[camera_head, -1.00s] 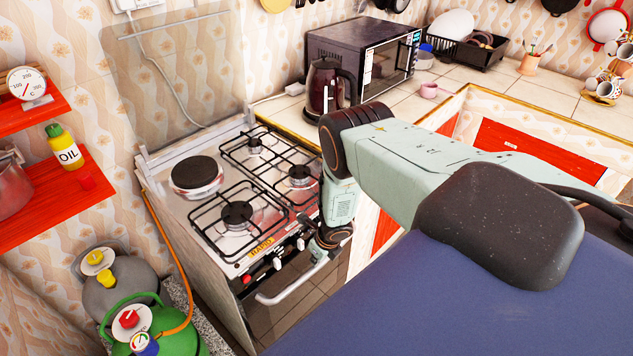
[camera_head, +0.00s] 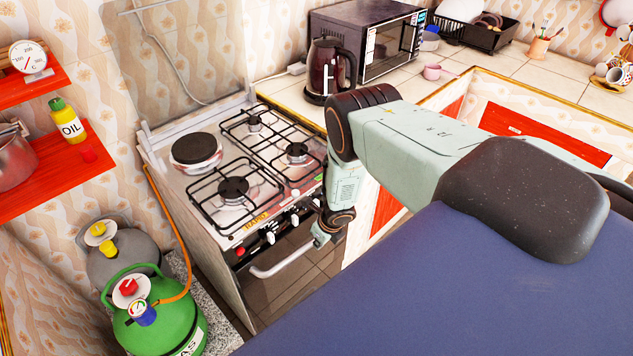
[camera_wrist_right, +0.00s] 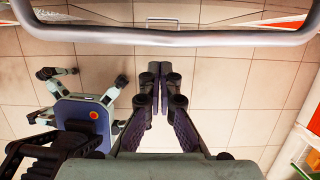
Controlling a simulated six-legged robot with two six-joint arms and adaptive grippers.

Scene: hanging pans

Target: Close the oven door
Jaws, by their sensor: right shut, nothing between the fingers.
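The cooker (camera_head: 222,185) stands against the wall in the head view, with its oven below the knobs. The oven door's pale handle (camera_head: 283,262) runs along the front, and much of the door below is dark and hard to make out; I cannot tell how far it stands open. My right gripper (camera_head: 320,238) is by the handle's right end, its fingers partly hidden. In the right wrist view, the handle (camera_wrist_right: 170,37) crosses the top, and my right gripper (camera_wrist_right: 158,72) is shut and empty, its fingertips pictured just below the bar. I cannot tell whether they touch. My left gripper is out of view.
A green gas cylinder (camera_head: 160,318) and a grey one (camera_head: 120,262) stand left of the cooker, with an orange hose (camera_head: 172,230). A counter with a kettle (camera_head: 330,70) and microwave (camera_head: 368,40) lies to the right. Tiled floor (camera_wrist_right: 215,100) is below the handle.

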